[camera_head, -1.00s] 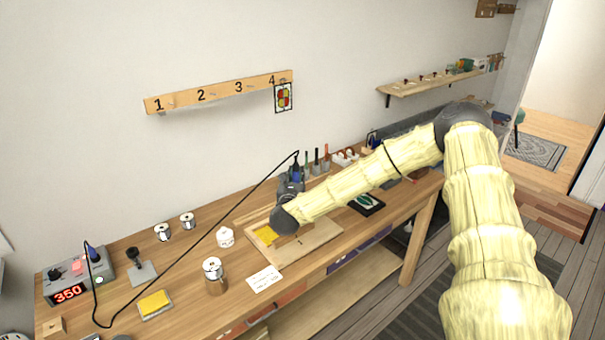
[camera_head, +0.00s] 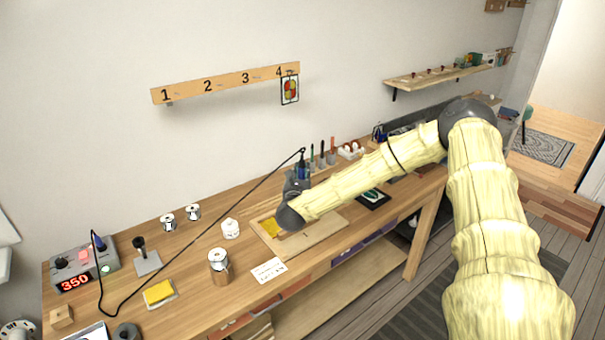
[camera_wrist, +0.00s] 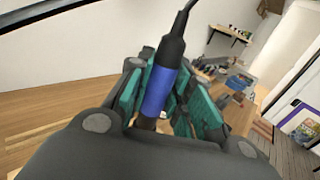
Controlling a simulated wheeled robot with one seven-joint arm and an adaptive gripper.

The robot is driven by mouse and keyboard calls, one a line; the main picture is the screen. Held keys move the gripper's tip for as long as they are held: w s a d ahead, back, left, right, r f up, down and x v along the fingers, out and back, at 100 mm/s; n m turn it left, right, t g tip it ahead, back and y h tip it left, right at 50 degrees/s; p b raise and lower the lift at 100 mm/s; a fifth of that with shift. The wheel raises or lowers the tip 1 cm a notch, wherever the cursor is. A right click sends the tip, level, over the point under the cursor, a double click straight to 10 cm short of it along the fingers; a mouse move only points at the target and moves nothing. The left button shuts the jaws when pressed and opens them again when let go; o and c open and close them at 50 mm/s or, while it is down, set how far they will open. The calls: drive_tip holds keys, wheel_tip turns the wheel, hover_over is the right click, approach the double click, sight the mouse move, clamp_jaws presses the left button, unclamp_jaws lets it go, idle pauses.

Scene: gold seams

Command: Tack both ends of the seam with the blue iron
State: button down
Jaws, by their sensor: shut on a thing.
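My gripper (camera_wrist: 160,105) is shut on the blue iron (camera_wrist: 157,90), which has a black upper handle, a blue band and a cord at its top. In the head view the iron's blue part (camera_head: 303,172) shows just above my wrist, over the wooden work board (camera_head: 298,245). A yellow piece (camera_head: 270,226) lies on the board, partly behind my wrist. The iron's tip and the seam are hidden, so I cannot tell whether they touch.
The station (camera_head: 82,264) reading 350 and an empty-looking stand (camera_head: 147,262) are at the left. The cord (camera_head: 205,228) crosses above the bench.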

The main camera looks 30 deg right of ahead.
drive_tip(key=shift+s+a+f+b, duration=0.1)
drive_tip(key=shift+a+f+b, duration=0.05)
drive_tip(key=shift+f+b, duration=1.6)
drive_tip(key=shift+r+b, duration=0.2)
drive_tip(key=shift+b, duration=0.75)
drive_tip(key=shift+f+b, duration=0.55)
drive_tip(key=shift+b, duration=0.2)
idle(0.6)
drive_tip(key=shift+f+b, duration=0.1)
drive_tip(key=shift+b, duration=0.55)
idle(3.3)
